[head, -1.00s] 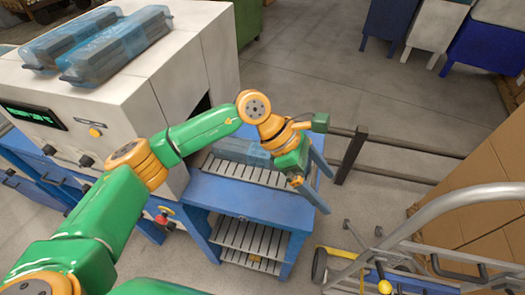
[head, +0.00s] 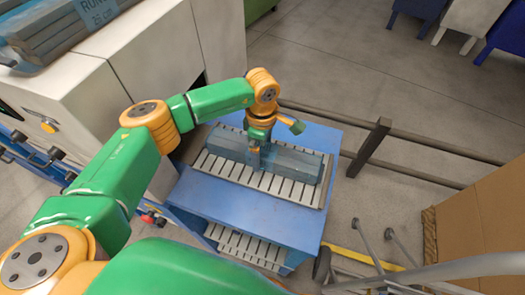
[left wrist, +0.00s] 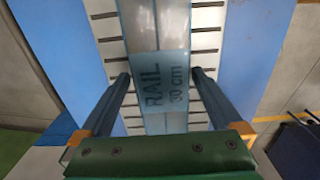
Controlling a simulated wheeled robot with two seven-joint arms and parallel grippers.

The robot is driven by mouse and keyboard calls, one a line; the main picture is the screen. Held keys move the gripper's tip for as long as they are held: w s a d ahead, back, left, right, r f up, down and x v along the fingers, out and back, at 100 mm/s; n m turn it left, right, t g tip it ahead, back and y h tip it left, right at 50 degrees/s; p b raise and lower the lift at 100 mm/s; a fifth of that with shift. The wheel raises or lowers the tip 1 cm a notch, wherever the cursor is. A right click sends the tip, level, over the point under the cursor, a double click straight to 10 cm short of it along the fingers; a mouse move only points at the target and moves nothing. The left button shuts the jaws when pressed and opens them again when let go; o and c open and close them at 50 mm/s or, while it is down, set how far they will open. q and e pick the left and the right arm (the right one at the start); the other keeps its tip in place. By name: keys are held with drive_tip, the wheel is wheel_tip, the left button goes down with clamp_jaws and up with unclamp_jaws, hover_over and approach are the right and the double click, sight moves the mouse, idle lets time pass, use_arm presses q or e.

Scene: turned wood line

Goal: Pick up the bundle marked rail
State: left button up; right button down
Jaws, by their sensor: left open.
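The bundle marked rail (head: 295,163) is a grey-blue wrapped block lying on the slatted bed of the blue table. In the left wrist view its label (left wrist: 166,88) reads "RAIL 30 cm", and the bundle runs up and down the picture. My left gripper (head: 255,163) points down over the bundle. In the left wrist view the left gripper (left wrist: 160,76) is open, with one finger on each side of the bundle and gaps between. Whether the fingertips reach down beside it I cannot tell. My right gripper is not in view.
Another wrapped bundle (head: 60,32), its label starting "RUN", lies on the white machine (head: 105,100) at left. The blue table (head: 235,205) has bare space in front of the slats. A dark rail (head: 400,173) runs behind it. A cart handle (head: 440,272) and cardboard (head: 485,215) stand at right.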

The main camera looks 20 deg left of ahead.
use_arm(q)
drive_tip(key=shift+w+d, duration=0.1)
drive_tip(key=shift+c, duration=0.6)
drive_tip(key=shift+s+r, duration=0.15)
drive_tip(key=shift+s, duration=0.15)
drive_tip(key=c, duration=1.1)
drive_tip(key=shift+w, duration=0.1)
clamp_jaws()
